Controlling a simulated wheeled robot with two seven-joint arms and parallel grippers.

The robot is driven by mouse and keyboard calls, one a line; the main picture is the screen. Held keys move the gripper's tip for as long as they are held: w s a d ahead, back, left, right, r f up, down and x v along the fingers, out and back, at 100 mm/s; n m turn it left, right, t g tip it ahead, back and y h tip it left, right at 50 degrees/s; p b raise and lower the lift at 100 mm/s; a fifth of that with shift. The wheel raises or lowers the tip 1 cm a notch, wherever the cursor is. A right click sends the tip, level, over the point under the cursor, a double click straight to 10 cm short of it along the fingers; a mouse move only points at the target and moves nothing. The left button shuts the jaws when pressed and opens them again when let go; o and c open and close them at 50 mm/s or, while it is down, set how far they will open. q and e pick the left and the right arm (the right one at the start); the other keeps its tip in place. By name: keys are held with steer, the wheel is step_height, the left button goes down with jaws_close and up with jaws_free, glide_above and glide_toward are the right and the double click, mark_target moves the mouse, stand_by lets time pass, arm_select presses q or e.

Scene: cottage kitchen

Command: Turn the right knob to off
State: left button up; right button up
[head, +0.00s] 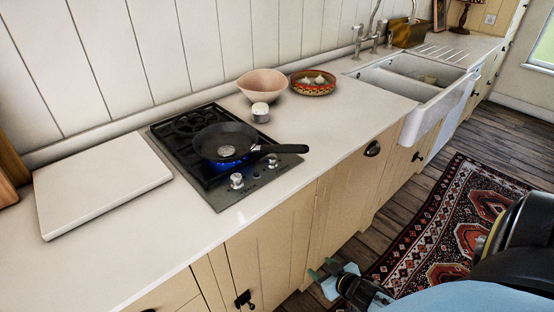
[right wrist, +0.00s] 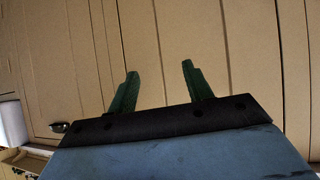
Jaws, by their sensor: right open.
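The gas hob (head: 222,196) is set in the white counter, with two silver knobs on its front strip. The right knob (head: 273,160) sits just under the pan's handle. The left knob (head: 237,181) is nearer the front left. A blue flame shows under the black frying pan (head: 226,140). My right gripper (head: 322,270) is low in front of the cabinets, below the counter and away from the knobs. It is open and empty; its two green fingers (right wrist: 159,75) stand apart in the right wrist view, facing cabinet panels. My left gripper is not in view.
The pan's handle (head: 283,148) juts right over the hob's edge. A small jar (head: 260,117), a pink bowl (head: 262,82) and a patterned bowl (head: 313,86) stand behind. A white board (head: 100,185) lies left. The counter right of the hob is clear.

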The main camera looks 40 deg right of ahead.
steer(key=w+d+r+t, duration=0.1)
steer(key=w+r+t, duration=0.15)
steer(key=r, duration=0.45)
steer(key=w+d+r+t, duration=0.15)
steer(key=w+r, duration=0.25)
steer(key=r, duration=0.4)
steer(key=n+t+y, duration=0.2)
steer(key=t+y, duration=0.1)
glide_toward(275, 159)
steer(key=w, duration=0.9)
steer(key=shift+w+a, duration=0.1)
steer(key=shift+a, duration=0.25)
steer(key=shift+c, duration=0.4)
steer(key=c, duration=0.9)
steer(key=shift+m, duration=0.3)
steer(key=shift+a+h, duration=0.1)
steer(key=shift+h, duration=0.2)
